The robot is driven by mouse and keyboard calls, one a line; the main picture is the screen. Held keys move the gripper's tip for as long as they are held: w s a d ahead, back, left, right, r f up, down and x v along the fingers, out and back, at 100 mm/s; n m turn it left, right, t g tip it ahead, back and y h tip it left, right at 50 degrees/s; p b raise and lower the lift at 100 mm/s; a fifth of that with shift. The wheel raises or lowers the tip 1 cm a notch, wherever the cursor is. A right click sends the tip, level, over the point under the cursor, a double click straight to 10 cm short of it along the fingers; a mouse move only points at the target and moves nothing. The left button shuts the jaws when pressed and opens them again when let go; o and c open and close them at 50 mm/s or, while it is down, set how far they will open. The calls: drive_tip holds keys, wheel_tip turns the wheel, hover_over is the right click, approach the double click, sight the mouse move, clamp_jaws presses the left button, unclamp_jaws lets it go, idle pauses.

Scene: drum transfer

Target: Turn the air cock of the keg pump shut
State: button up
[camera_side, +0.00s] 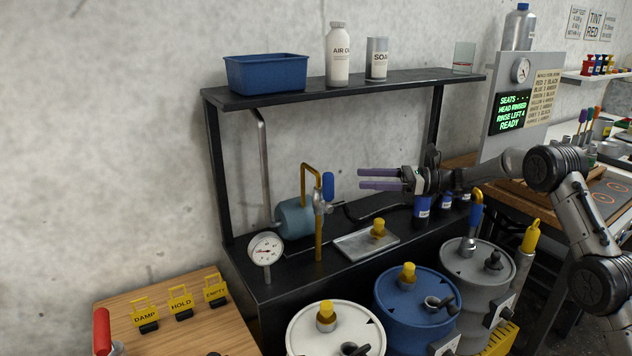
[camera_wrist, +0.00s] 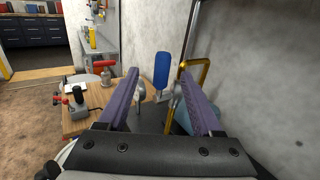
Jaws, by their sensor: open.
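The air cock (camera_side: 328,187) has an upright blue handle on the valve at the right end of the pump, a blue-grey cylinder (camera_side: 296,217) with a brass pipe looping over it. My gripper (camera_side: 361,179) is open and empty, its purple fingers level and pointing left at the blue handle from the right, with a small gap. In the wrist view my gripper (camera_wrist: 160,73) frames the blue handle (camera_wrist: 161,70) between its fingers, beyond their tips. The handle stands nearly upright there. The right finger hides part of the pump and brass pipe.
A pressure gauge (camera_side: 266,250) stands left of the pump. A metal tray (camera_side: 366,244) with a yellow-topped piece lies below my gripper. A black shelf (camera_side: 345,88) runs overhead. White, blue (camera_side: 417,297) and grey kegs stand in front. The air between my fingers and the handle looks clear.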

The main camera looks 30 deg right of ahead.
sight(328, 192)
drive_tip(key=f+x, duration=0.1)
drive_tip(key=x, duration=1.2)
drive_tip(key=shift+w, duration=0.3)
drive_tip(key=shift+d, duration=0.15)
clamp_jaws()
idle(0.9)
